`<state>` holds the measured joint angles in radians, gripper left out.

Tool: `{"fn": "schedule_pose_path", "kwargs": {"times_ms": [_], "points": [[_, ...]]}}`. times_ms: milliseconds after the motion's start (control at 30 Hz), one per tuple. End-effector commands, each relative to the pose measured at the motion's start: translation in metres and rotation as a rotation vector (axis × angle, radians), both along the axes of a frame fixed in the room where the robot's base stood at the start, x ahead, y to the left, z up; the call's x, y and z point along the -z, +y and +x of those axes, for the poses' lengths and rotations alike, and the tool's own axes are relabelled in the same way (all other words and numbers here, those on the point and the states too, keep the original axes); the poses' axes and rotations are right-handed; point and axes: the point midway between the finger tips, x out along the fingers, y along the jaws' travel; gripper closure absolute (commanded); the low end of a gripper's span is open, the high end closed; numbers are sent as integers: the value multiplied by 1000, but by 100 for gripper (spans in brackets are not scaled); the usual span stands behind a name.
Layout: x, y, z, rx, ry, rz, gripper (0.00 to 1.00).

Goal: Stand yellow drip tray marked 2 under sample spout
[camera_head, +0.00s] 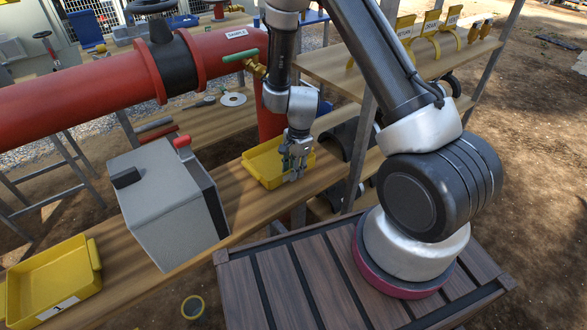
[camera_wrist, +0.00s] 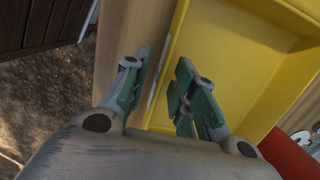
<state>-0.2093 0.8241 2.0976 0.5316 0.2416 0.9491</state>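A yellow drip tray (camera_head: 262,170) rests on the wooden bench below the red pipe; its number cannot be read. It also fills much of the wrist view (camera_wrist: 235,60). My gripper (camera_head: 297,165) is low at the tray's right end. In the wrist view my gripper (camera_wrist: 162,75) is open, with one finger outside the tray's wall and the other on its inner side; a gap shows. A brass valve with a green handle (camera_head: 241,55), seemingly the sample spout, is on the pipe above and behind the tray. Its outlet is partly hidden by my arm.
A grey box with a red knob (camera_head: 165,200) stands on the bench left of the tray. A second yellow tray (camera_head: 50,283), its label seemingly reading 1, lies at the bench's left end. The red pipe (camera_head: 80,90) crosses above. A shelf (camera_head: 335,70) stands at the right.

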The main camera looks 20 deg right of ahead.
Motion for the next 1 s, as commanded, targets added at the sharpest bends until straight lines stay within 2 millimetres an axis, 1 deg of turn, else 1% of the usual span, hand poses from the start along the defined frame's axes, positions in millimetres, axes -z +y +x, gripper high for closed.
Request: {"fn": "schedule_pose_path", "kwargs": {"times_ms": [167,267,367,600,700,833,1000], "points": [[0,0,0,0,0,0,73],[-6,0,1,0,-2,1,73],[-20,-2,1,-1,-3,2,73],[-75,-8,2,0,-5,2,73],[-94,-11,2,0,-4,0,73],[-112,-13,2,0,-2,1,73],[-122,-15,2,0,0,0,73]]}}
